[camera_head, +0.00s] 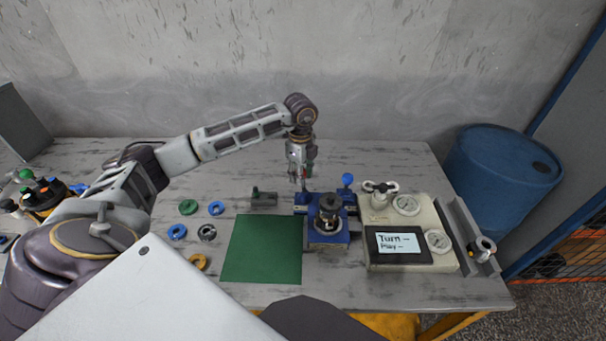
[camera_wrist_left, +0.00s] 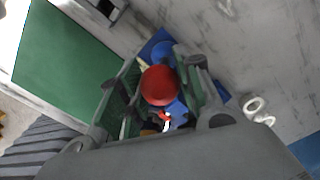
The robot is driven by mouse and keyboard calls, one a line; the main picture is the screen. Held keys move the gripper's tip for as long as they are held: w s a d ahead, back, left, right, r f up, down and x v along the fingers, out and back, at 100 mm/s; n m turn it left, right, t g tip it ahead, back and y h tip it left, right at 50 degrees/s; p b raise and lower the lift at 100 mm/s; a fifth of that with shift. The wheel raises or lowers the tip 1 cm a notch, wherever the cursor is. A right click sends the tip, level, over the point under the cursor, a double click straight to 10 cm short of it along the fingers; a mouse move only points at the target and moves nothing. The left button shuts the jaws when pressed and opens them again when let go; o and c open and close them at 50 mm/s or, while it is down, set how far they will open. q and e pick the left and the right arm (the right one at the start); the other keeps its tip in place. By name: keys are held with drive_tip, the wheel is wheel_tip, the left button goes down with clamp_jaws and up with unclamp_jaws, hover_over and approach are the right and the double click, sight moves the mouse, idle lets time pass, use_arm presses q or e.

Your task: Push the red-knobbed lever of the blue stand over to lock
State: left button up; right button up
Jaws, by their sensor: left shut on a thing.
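The blue stand (camera_head: 331,238) is on the table right of the green mat, with a dark motor part (camera_head: 328,208) upright in it. The red knob (camera_wrist_left: 159,85) of its lever lies between the fingers of my left gripper (camera_head: 303,184). My left gripper is shut on the red knob, at the back left of the stand. In the head view the fingers mostly hide the knob and lever. A blue knob (camera_head: 347,180) rises at the stand's back right; blue parts also show behind the red knob in the wrist view. My right gripper is not in view.
The green mat (camera_head: 262,250) is bare. Several rings, such as a black one (camera_head: 207,232), lie left of it. A small grey block (camera_head: 264,200) sits behind it. A beige panel (camera_head: 443,262) with gauges and a sign (camera_head: 397,244) stands close right of the stand.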

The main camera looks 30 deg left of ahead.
use_arm(q)
drive_tip(key=shift+s+a+f, duration=0.2)
drive_tip(key=shift+s+a, duration=0.25)
drive_tip(key=shift+a, duration=0.3)
idle(0.7)
drive_tip(key=shift+s+a+f+b, duration=0.4)
drive_tip(key=shift+s+a+b, duration=0.1)
drive_tip(key=shift+a, duration=0.3)
idle(0.7)
drive_tip(key=shift+s+a+f, duration=0.15)
drive_tip(key=shift+a, duration=0.15)
drive_tip(key=shift+s+a+f, duration=0.1)
idle(0.6)
drive_tip(key=o, duration=0.7)
drive_tip(key=shift+r+p, duration=1.9)
drive_tip(key=shift+r, duration=1.15)
